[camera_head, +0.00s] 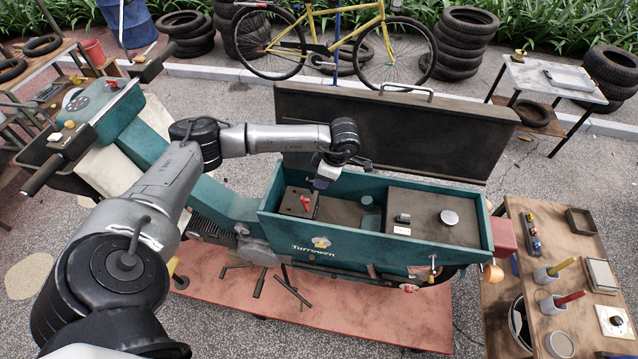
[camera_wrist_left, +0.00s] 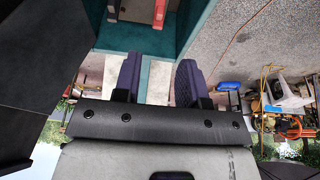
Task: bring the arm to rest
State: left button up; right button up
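My left arm reaches in from the lower left of the head view. Its gripper (camera_head: 325,180) hangs over the left part of the teal cart box (camera_head: 375,255). In the left wrist view its two purple fingers (camera_wrist_left: 160,80) stand apart with nothing between them. The teal box wall shows beyond the fingers. A red-handled valve (camera_head: 305,203) sits inside the box, left of the gripper in the head view and apart from it. My right gripper is in neither view.
The box's dark lid (camera_head: 400,132) stands open behind the gripper. A grey panel with a round cap (camera_head: 449,217) fills the box's right half. A wooden table (camera_head: 515,330) with cups and tools stands at right. A yellow bicycle (camera_head: 340,45) and stacked tyres (camera_head: 463,45) are behind.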

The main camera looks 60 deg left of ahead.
pick_arm(q)
jog(key=shift+r, duration=0.3)
jog(key=shift+d, duration=0.1)
dwell(0.4)
